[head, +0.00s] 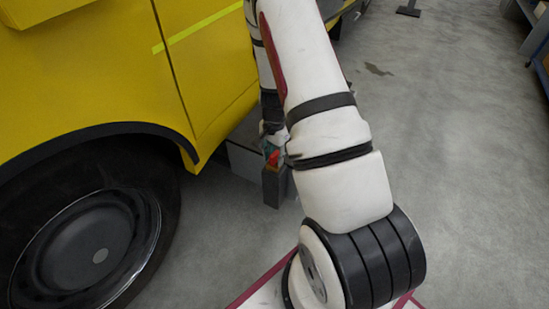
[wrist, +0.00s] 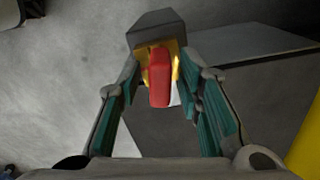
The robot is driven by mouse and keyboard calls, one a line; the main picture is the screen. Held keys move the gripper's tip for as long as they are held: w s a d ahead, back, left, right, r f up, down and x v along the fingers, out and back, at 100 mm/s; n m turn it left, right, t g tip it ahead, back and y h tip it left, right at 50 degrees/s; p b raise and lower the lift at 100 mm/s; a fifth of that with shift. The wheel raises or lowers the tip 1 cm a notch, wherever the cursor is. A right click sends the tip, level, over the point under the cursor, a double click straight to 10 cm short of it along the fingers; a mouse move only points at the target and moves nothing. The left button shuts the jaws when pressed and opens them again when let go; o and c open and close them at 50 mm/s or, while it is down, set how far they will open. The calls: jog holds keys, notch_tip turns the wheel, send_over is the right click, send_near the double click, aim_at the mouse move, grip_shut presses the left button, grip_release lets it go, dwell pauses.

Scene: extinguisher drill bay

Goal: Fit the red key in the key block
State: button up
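The red key (wrist: 159,78) stands out from a yellow part (wrist: 144,52) on the face of a grey block (wrist: 155,27), which looks like the key block. In the wrist view the key points towards the camera. My gripper (wrist: 158,74) has its teal-padded fingers apart, one on each side of the key, with gaps showing beside it. The fingertips are close to the yellow part; whether they touch it I cannot tell. How deep the key sits is hidden. In the head view, red shows small (head: 274,158) at my gripper, above the upright grey block (head: 273,188).
A yellow vehicle (head: 95,75) with a big black wheel (head: 85,245) stands close on the left. A low grey box (head: 243,158) is behind the block. Open concrete floor (head: 455,150) lies to the right, with shelving (head: 535,45) at the far right.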

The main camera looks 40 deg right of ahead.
aim_at(275, 153)
grip_shut()
jog(key=shift+r, duration=0.1)
jog(key=shift+r+p, duration=1.15)
jog(key=shift+r, duration=0.3)
jog(key=shift+r, duration=0.1)
jog(key=shift+r+p, duration=1.5)
jog(key=shift+r, duration=0.4)
